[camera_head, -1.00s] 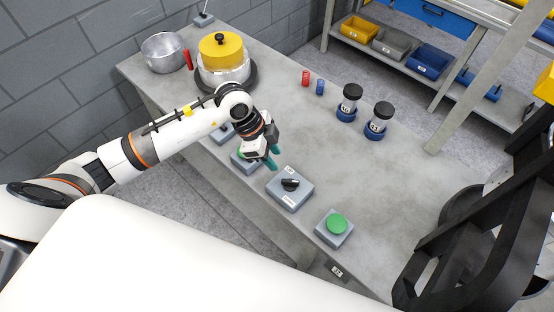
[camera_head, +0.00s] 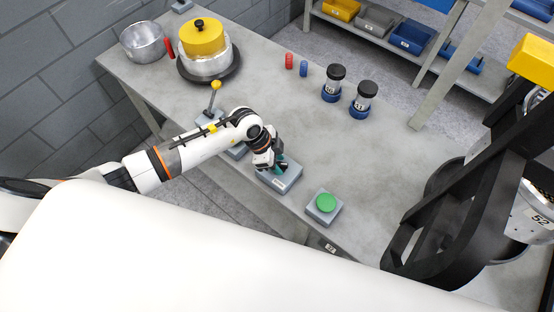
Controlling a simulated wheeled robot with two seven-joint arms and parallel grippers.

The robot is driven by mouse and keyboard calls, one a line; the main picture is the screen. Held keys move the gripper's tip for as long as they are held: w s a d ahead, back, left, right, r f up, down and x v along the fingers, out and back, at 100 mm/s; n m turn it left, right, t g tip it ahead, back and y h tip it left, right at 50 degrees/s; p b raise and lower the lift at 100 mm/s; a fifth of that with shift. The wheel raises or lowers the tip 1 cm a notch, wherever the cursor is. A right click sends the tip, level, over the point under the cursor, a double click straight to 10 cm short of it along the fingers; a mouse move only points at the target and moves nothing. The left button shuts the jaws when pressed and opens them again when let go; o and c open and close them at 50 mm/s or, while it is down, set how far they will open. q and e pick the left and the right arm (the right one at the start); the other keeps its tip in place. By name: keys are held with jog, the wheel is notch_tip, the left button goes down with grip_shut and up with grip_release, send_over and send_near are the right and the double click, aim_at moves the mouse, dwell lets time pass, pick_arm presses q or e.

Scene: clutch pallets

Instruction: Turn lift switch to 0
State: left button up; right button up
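The lift switch box (camera_head: 285,182) is a grey box with a dark rotary knob on top, near the front edge of the table. My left gripper (camera_head: 280,168) is right over this box, with its teal fingertips at the knob. The gripper and wrist hide most of the knob, so its setting and any contact cannot be told. Whether the fingers are open or closed is not clear. My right gripper is not in view.
A green button box (camera_head: 325,205) stands to the right of the switch box. A yellow-knobbed lever (camera_head: 214,92) stands behind my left arm. A yellow-topped metal part (camera_head: 203,45), a metal pot (camera_head: 142,42) and two black-capped jars (camera_head: 334,82) stand further back on the grey table (camera_head: 270,105).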

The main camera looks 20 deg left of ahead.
pick_arm(q)
grip_shut()
jog(key=shift+w+m+g, duration=0.15)
jog(key=shift+m+g, duration=0.25)
jog(key=shift+m, duration=0.6)
jog(key=m, duration=0.2)
jog(key=m+g, duration=0.1)
jog(key=m, duration=0.1)
jog(key=shift+w+g, duration=0.1)
jog(key=shift+g, duration=0.2)
grip_release()
jog(key=shift+m, duration=0.3)
jog(key=shift+r, duration=0.1)
